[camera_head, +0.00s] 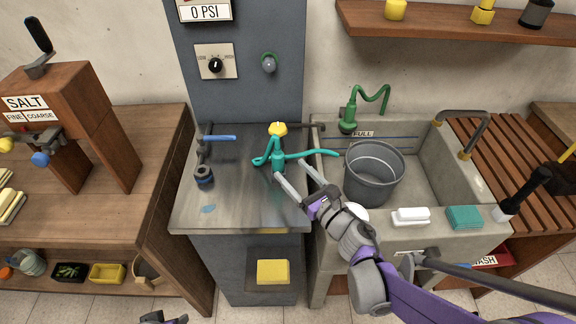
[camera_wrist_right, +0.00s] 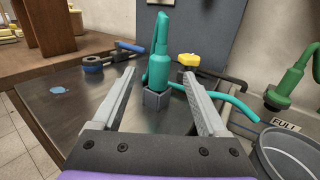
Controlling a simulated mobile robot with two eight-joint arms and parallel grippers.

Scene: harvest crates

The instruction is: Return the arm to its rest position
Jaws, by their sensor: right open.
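My right arm reaches in from the lower right in the head view. Its gripper (camera_head: 289,171) is open, with its fingertips over the steel counter near a teal fixture (camera_head: 278,162). In the right wrist view the teal fixture (camera_wrist_right: 158,62) stands upright on a small grey block, seen between and beyond the two spread fingers. No object is held between them. I cannot tell whether a finger touches the fixture. A small dark and purple part of mine (camera_head: 163,318), perhaps the left gripper, shows at the bottom edge; its fingers are not clear.
A stone sink (camera_head: 440,190) with a grey bucket (camera_head: 374,172) lies right of the counter (camera_head: 225,217). A blue-handled valve (camera_head: 204,160) stands left. A yellow knob (camera_head: 278,129) is behind the fixture.

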